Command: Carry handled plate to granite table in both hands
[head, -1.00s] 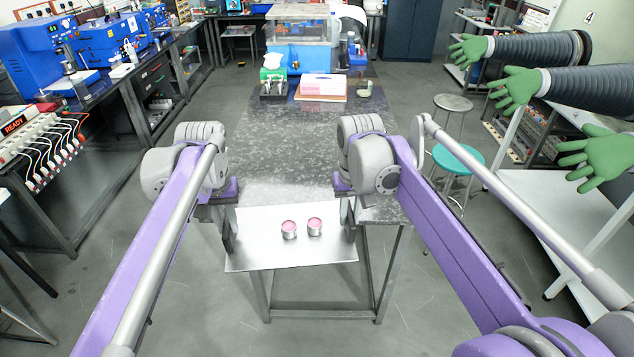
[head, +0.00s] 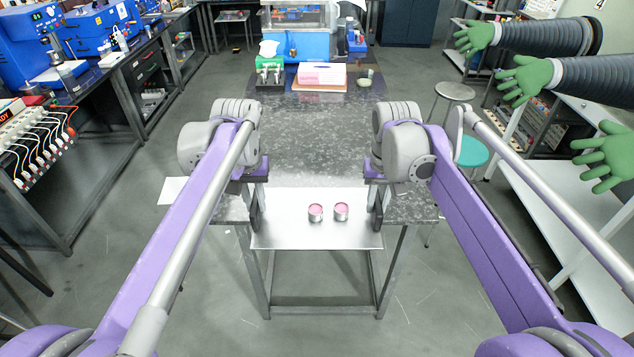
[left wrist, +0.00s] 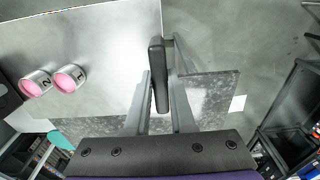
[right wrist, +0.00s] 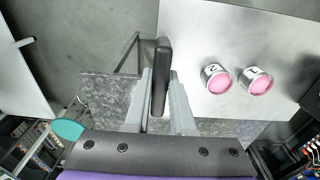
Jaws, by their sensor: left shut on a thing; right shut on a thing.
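The handled plate (head: 285,236) is a flat silver sheet with dark upright handles on its left and right sides. Two small metal cups with pink contents, cup 1 (left wrist: 69,78) and cup 2 (left wrist: 36,83), stand upright on it. My left gripper (head: 254,204) is shut on the left handle (left wrist: 156,75). My right gripper (head: 378,204) is shut on the right handle (right wrist: 161,75). The granite table (head: 310,140) is dark and speckled. The plate overlaps its near edge in the head view; whether they touch I cannot tell.
At the table's far end stand a green-and-white box (head: 269,62), a pink-and-white box (head: 321,74) and a small beaker (head: 365,82). The table's middle is clear. Stools (head: 455,91) and green gloves (head: 527,79) are to the right.

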